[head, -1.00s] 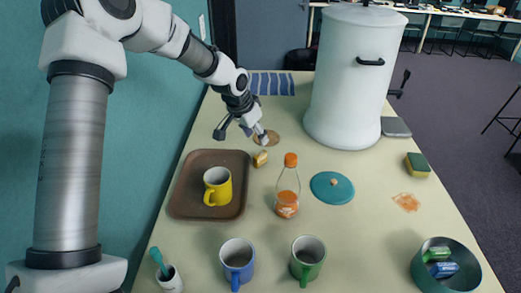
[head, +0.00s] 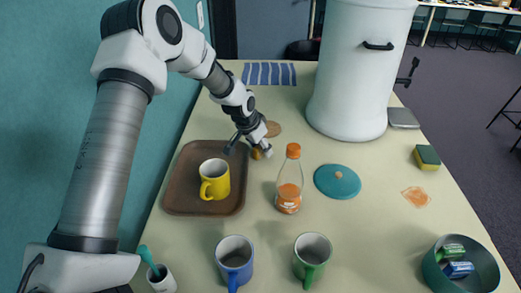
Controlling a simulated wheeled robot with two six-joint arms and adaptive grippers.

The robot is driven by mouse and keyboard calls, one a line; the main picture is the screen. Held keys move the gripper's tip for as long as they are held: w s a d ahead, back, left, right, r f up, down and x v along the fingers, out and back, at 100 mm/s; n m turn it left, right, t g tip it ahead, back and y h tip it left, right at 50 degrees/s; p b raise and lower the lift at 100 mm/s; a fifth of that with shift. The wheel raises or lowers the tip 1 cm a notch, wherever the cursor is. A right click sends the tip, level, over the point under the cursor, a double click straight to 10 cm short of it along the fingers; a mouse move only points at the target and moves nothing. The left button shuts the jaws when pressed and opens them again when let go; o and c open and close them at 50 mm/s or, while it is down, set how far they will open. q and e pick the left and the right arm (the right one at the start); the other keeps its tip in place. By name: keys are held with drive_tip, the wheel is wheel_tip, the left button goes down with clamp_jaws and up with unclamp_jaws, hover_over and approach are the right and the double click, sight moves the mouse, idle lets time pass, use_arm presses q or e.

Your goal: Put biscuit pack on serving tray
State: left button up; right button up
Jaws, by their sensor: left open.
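A small yellow-tan item, which looks like the biscuit pack (head: 256,154), lies on the table just right of the brown serving tray (head: 178,201), near its back right corner. My left gripper (head: 249,152) is open right above and around it, with one finger on each side. The gripper partly hides the pack, and I cannot tell whether the fingers touch it. A yellow mug (head: 215,182) stands on the tray. My right gripper is not in view.
An orange-capped bottle (head: 289,185) stands right of the tray, beside a teal lid (head: 337,182). A large white container (head: 358,85) stands at the back. Blue (head: 233,260) and green (head: 311,258) mugs stand in front. The tray's front part is clear.

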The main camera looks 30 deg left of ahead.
use_arm(q)
drive_tip(key=shift+s+r, duration=0.1)
clamp_jaws()
